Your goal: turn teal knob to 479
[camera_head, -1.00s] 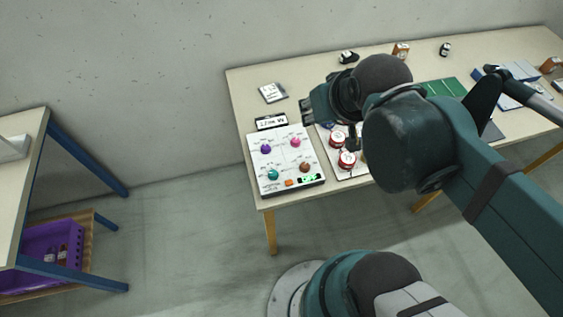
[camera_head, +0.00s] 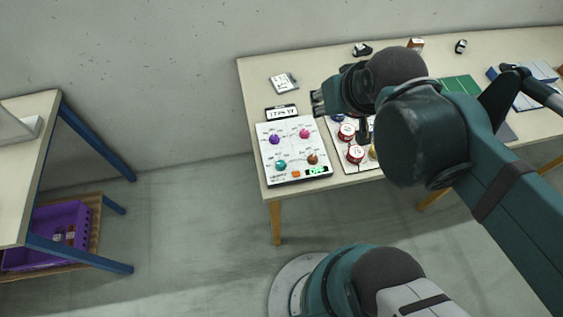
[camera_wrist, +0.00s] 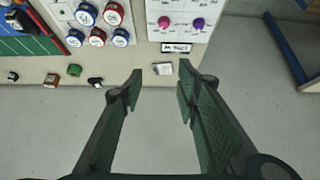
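The teal knob (camera_head: 281,165) is at the lower left of a white control panel (camera_head: 297,178) on the table. The panel also has a purple knob (camera_head: 274,139), a pink knob (camera_head: 305,133) and a brown knob (camera_head: 312,159), with a small green-lit display (camera_head: 316,170) at its front edge. My gripper (camera_head: 317,103) is in the air to the upper right of the panel, apart from the knobs. In the wrist view my gripper (camera_wrist: 160,68) has its fingers spread with nothing between them. That view shows the pink and purple knobs, but the teal knob is out of frame.
A board with red and blue round caps (camera_head: 355,154) lies right of the panel. A small dark-framed sign (camera_head: 282,113) and a white card (camera_head: 284,81) lie behind it. A green board (camera_head: 461,88) is farther right. A purple crate (camera_head: 48,235) sits under the left bench.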

